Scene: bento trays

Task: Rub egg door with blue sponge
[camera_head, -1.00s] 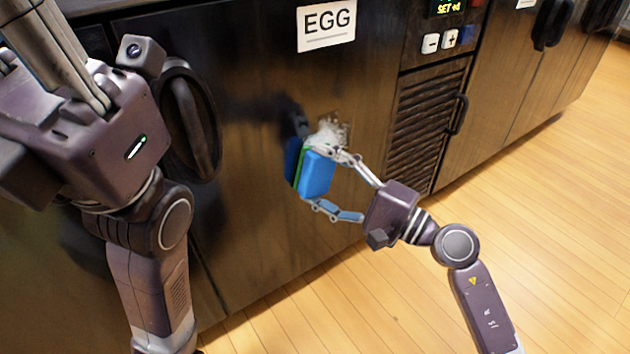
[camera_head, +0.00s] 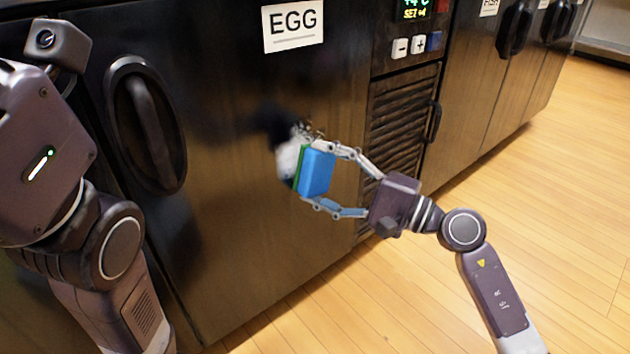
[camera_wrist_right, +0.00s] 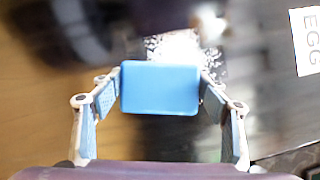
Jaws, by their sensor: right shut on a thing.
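The egg door (camera_head: 235,230) is a dark, shiny panel with a white EGG label (camera_head: 293,25) and a dark handle (camera_head: 146,125) at its left. My right gripper (camera_head: 320,178) is shut on the blue sponge (camera_head: 317,173), which has a green layer facing the door. The sponge is at the door's surface; exact contact is hard to tell. A white foamy patch (camera_head: 287,160) with dark specks shows around the sponge. In the right wrist view the sponge (camera_wrist_right: 160,88) sits between the fingers, with white speckles behind it. My left arm is at the left; its fingers are out of view.
Right of the door are a control panel (camera_head: 417,45) with buttons, a louvred vent (camera_head: 400,125) and further doors with dark handles (camera_head: 515,28). The wooden floor (camera_head: 560,200) is clear at the right.

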